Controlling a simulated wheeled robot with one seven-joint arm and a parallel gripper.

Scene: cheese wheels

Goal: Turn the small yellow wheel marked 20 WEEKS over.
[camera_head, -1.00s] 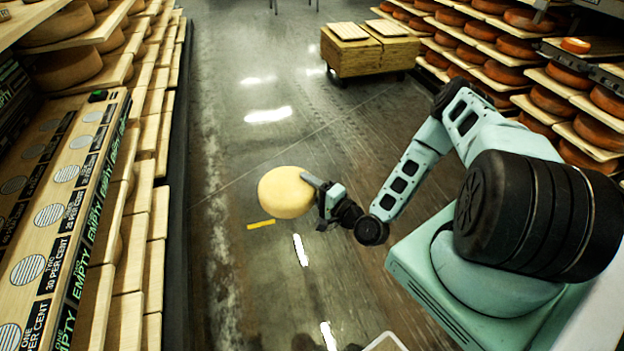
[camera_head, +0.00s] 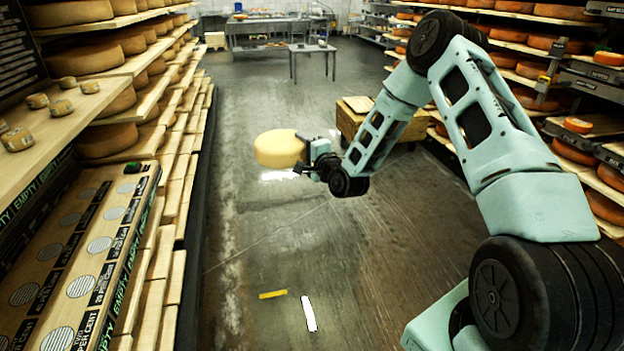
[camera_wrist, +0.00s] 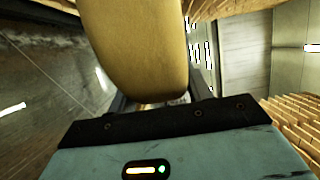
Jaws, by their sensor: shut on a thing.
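A small yellow wheel (camera_head: 278,149) is held at the end of my arm, up above the aisle floor. My gripper (camera_head: 303,152) is shut on its right edge. The wheel lies close to level, its side facing the head camera; no 20 WEEKS mark shows on it. In the wrist view the wheel (camera_wrist: 140,45) fills the upper middle, seen edge-on between the fingers, and hides much of the fingertips.
Shelves of big cheese wheels (camera_head: 82,60) line the left, with a board (camera_head: 66,262) carrying striped discs and labels. Shelves of orange wheels (camera_head: 575,152) line the right. A wooden crate cart (camera_head: 352,122) stands behind my arm. Tables (camera_head: 312,50) stand far back.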

